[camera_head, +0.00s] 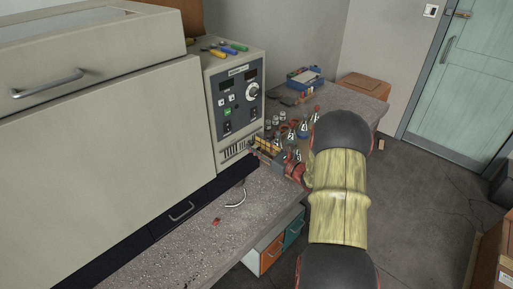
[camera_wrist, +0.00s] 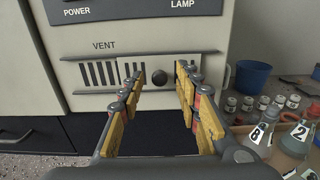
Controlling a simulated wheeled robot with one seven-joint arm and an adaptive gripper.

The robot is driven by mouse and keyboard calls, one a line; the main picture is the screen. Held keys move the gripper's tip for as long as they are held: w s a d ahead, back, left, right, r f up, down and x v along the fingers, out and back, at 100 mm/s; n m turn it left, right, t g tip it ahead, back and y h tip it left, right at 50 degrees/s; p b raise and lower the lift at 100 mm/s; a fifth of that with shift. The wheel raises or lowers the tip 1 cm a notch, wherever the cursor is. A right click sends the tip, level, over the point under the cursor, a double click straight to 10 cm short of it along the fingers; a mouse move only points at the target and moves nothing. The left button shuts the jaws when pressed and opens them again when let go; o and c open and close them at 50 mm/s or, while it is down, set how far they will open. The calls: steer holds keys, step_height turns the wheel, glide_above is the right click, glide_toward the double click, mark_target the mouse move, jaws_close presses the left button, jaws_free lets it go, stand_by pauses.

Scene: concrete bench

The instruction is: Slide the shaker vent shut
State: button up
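The shaker (camera_head: 236,100) is a beige cabinet with a dark control panel. Its vent (camera_wrist: 100,73), a row of dark upright slots under the word VENT, is low on its front. The gap in depth is hard to judge. In the head view my gripper (camera_head: 268,148) is close to the vent corner.
Right of the vent stand a blue cup (camera_wrist: 252,77), several small jars (camera_wrist: 262,103) and numbered flasks (camera_wrist: 292,137), close to my right finger. The bench (camera_head: 190,240) holds a curved white object (camera_head: 238,199) and a small red piece (camera_head: 216,221). Its front left is mostly clear.

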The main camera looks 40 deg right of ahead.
steer(key=c, duration=0.3)
jaws_close()
steer(key=shift+a, duration=0.1)
stand_by(0.6)
